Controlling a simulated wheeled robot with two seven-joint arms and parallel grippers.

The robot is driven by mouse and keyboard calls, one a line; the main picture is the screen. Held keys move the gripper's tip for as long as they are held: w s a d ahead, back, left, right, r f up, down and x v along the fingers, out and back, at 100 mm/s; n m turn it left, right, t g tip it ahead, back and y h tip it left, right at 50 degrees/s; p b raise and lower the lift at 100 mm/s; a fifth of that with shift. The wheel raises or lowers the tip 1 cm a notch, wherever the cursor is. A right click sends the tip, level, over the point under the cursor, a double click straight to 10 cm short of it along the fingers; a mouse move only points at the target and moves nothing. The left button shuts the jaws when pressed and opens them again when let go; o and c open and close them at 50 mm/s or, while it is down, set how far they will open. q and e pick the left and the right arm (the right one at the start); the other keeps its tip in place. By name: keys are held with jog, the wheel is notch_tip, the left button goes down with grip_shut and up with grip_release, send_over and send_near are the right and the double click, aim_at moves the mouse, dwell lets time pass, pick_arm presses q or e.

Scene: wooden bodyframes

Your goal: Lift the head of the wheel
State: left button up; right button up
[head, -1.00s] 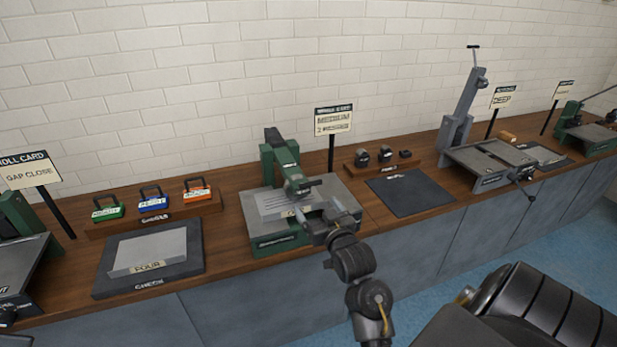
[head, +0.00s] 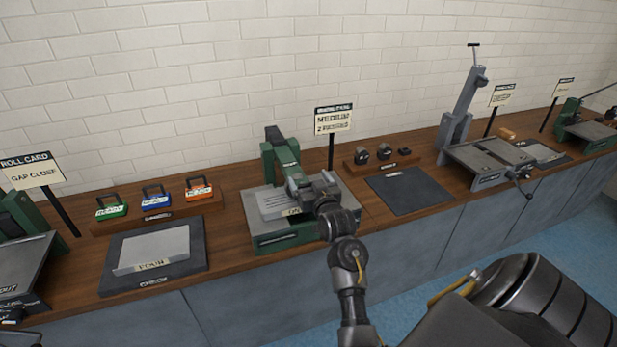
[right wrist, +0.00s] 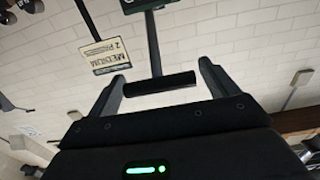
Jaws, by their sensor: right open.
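The green wheel machine (head: 281,158) stands on the bench in the middle of the head view, its green head arm reaching forward over a grey plate (head: 262,203). My right gripper (head: 318,187) is over the front of the head and hides its end. In the right wrist view, the gripper (right wrist: 160,80) is open with a black bar handle (right wrist: 160,85) lying across between its two fingers. A dark stem (right wrist: 153,45) runs from the handle towards a green part at the top edge. I cannot tell whether the fingers touch the handle. My left gripper is not in view.
A sign (head: 332,119) reading MEDIUM 2 PASSES stands behind the machine. A dark mat with a grey plate (head: 155,248) and several coloured blocks (head: 157,200) are to the left. To the right are a dark mat (head: 410,193) and a grey machine (head: 490,160).

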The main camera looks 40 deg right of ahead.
jog(key=shift+w+d, duration=0.1)
jog(key=shift+w, duration=0.2)
